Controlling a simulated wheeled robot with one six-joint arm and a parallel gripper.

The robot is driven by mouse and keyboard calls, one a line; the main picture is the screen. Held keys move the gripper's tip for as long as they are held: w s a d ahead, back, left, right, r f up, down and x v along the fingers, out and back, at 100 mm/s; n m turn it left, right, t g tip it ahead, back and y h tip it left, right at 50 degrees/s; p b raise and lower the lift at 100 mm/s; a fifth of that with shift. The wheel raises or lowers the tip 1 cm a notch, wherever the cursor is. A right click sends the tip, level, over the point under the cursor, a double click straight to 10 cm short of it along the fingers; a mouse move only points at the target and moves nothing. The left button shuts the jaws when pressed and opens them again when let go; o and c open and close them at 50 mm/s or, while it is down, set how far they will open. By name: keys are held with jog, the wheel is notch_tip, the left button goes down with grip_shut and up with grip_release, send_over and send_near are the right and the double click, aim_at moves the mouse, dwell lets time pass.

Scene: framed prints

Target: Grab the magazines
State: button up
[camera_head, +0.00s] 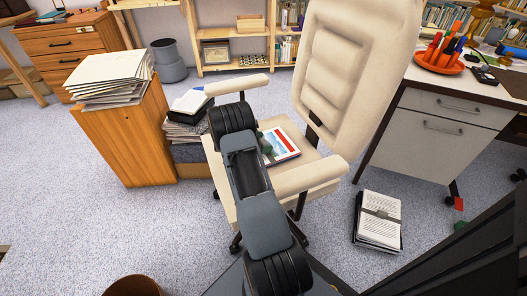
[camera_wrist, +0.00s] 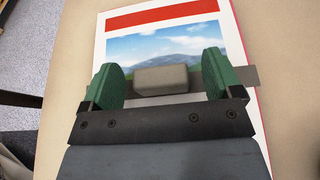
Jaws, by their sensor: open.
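The magazines (camera_head: 284,145) lie on the cream chair's seat, the top cover white with a red band and a landscape picture. In the wrist view the top magazine (camera_wrist: 150,45) fills the space ahead, with a grey strap (camera_wrist: 253,76) across it and a pale block (camera_wrist: 175,79) on the strap. My gripper (camera_wrist: 165,80) is open, its green fingers on either side of the block with gaps showing. Whether the fingers touch the cover I cannot tell. In the head view my arm hides the left part of the magazines and most of my gripper.
The chair (camera_head: 350,60) has armrests at both sides of the seat and a tall backrest behind. A wooden cabinet (camera_head: 125,140) with papers stands left. A strapped paper stack (camera_head: 380,218) lies on the floor right, near a white desk (camera_head: 425,145). Carpet is clear at lower left.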

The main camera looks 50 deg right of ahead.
jog(key=shift+s+d+f, duration=0.1)
jog(key=shift+d, duration=0.15)
jog(key=c, duration=1.4)
jog(key=shift+r, duration=0.2)
